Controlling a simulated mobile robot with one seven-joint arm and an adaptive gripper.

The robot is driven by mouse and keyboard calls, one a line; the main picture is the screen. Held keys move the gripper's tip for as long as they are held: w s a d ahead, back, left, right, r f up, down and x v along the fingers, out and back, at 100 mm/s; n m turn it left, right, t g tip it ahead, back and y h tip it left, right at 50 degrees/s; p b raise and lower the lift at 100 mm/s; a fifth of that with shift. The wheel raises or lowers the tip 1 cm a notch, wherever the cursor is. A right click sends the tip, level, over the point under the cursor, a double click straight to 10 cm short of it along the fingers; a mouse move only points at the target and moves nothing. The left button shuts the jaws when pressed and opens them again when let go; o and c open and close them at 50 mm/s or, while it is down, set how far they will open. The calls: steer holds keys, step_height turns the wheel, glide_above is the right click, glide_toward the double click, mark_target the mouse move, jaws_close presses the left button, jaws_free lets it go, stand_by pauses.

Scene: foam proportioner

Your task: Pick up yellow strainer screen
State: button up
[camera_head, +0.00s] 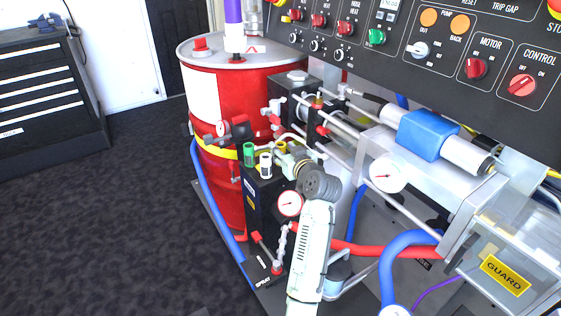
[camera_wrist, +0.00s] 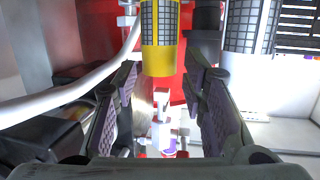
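The yellow strainer screen (camera_wrist: 160,58) is a cylinder with a dark mesh window and a solid yellow band. In the wrist view it is at top centre, cut by the upper edge, between and beyond my fingertips. My gripper (camera_wrist: 160,78) is open, with a finger on each side and visible room between them. I cannot tell if the tips reach level with the screen. In the head view the yellow screen (camera_head: 281,147) shows small behind my gripper (camera_head: 287,162), which partly hides it.
A white strainer screen (camera_wrist: 248,40) stands close to my right finger; it also shows in the head view (camera_head: 266,165), beside a green one (camera_head: 249,153). The red drum (camera_head: 255,85) is behind. Hoses, gauges and pipes crowd the right. Open floor (camera_head: 100,230) lies left.

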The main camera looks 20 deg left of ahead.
steer(key=shift+x, duration=0.9)
steer(key=shift+r, duration=0.1)
steer(key=shift+c, duration=0.2)
jaws_close()
steer(key=shift+r, duration=0.1)
